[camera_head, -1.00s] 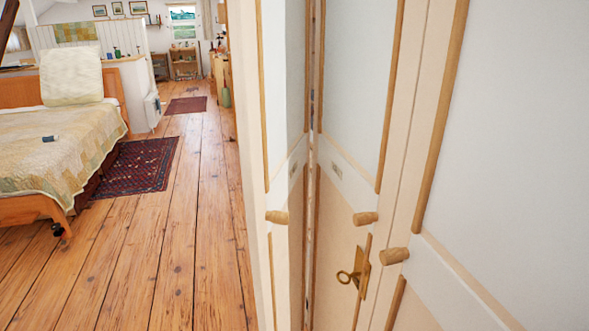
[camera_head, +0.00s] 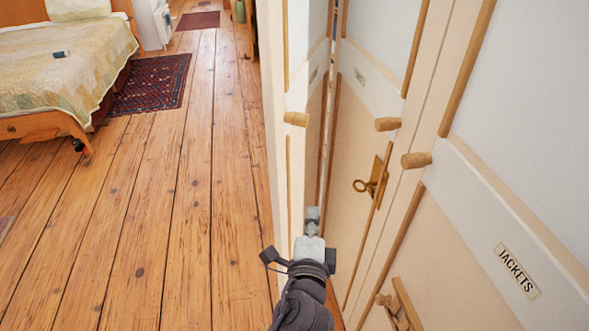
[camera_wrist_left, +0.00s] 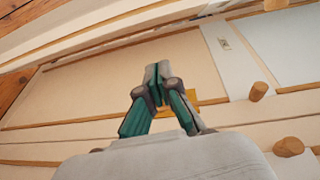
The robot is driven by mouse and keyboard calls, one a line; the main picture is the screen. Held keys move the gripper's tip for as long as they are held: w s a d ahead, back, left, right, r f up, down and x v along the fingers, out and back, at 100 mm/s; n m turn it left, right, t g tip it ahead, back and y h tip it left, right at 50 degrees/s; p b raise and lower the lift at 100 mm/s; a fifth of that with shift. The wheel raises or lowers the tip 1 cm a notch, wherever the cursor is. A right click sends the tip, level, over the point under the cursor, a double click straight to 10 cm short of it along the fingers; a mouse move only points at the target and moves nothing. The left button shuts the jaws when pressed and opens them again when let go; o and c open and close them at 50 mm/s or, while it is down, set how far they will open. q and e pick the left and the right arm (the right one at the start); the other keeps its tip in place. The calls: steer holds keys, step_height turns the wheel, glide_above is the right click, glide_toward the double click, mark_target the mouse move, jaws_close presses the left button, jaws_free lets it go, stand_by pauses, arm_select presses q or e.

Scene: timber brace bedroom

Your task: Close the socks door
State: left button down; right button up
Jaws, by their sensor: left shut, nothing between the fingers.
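Cream wardrobe doors with wooden trim fill the right of the head view. The left door leaf (camera_head: 298,60), with a round wooden knob (camera_head: 296,118), stands at an angle to the middle door (camera_head: 350,130), which has a knob (camera_head: 388,124) and a brass key (camera_head: 362,186). Both carry small labels too small to read, so I cannot tell which is the socks door. My left gripper (camera_head: 312,220) is shut and empty, low in front of the corner between these two. In the left wrist view its fingertips (camera_wrist_left: 157,72) are together before a cream door panel (camera_wrist_left: 110,88). My right gripper is not seen.
The door labelled JACKETS (camera_head: 560,170) is at the right, with its knob (camera_head: 416,160). A bed (camera_head: 60,85) and a dark red rug (camera_head: 150,84) are at the left. The plank floor (camera_head: 170,220) between bed and wardrobe is clear.

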arm_select(q)
step_height(320, 180, up, 4)
steer(key=t, duration=0.1)
steer(key=p, duration=0.2)
glide_above(293, 168)
steer(key=s, duration=0.6)
steer(key=shift+w+d, duration=0.3)
steer(key=shift+d, duration=0.05)
steer(key=shift+a, duration=0.1)
